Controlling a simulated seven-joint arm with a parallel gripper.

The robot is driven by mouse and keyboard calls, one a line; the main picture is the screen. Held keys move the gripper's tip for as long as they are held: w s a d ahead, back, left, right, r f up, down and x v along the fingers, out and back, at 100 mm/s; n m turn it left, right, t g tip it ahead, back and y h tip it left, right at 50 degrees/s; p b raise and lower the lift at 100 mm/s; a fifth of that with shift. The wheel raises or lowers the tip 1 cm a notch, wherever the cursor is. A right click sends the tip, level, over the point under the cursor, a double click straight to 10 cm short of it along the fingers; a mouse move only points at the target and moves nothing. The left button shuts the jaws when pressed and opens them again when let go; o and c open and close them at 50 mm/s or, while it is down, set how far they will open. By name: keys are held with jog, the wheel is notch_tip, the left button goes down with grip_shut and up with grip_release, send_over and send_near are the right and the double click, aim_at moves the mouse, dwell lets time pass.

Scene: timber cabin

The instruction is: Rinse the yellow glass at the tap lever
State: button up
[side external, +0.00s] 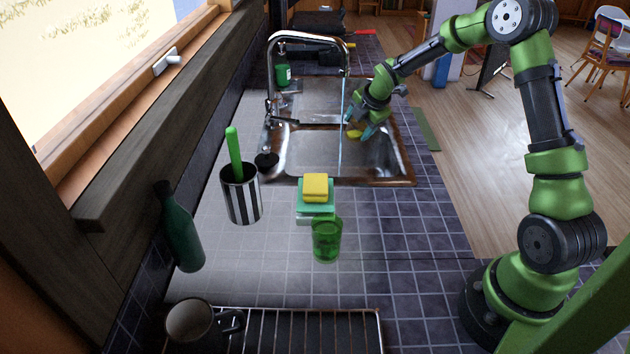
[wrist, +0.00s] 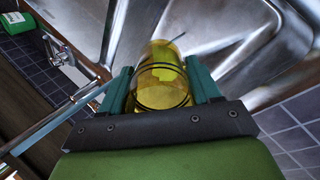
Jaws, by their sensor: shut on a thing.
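My gripper (side external: 366,128) is over the sink, shut on the yellow glass (side external: 354,134). The wrist view shows the clear yellow glass (wrist: 163,85) between the two teal fingers (wrist: 160,82). The chrome tap (side external: 308,37) arches over the sink from the left. A thin bluish stream of water (side external: 342,115) falls from its spout, just left of the glass in the side view. I cannot tell whether the water meets the glass. A chrome lever (side external: 283,120) shows low by the tap's base. The glass is partly hidden by the fingers in the side view.
The steel sink (side external: 300,155) has two basins. Toward the camera stand a green glass (side external: 327,241), a yellow sponge (side external: 316,186) on a green block, a striped cup (side external: 241,195), a green bottle (side external: 180,228), a mug (side external: 192,324) and a wire rack (side external: 300,325). Tiles right of them are clear.

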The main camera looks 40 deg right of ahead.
jog(key=shift+s+a, duration=0.2)
jog(key=shift+s, duration=0.45)
jog(key=shift+s+a, duration=0.25)
jog(key=shift+s, duration=0.4)
jog(key=shift+s+a, duration=0.2)
jog(key=shift+s, duration=0.45)
jog(key=s+a+r, duration=0.1)
jog(key=s+r, duration=0.3)
jog(key=shift+s+a, duration=0.3)
jog(key=shift+s, duration=0.1)
jog(key=shift+m, duration=0.3)
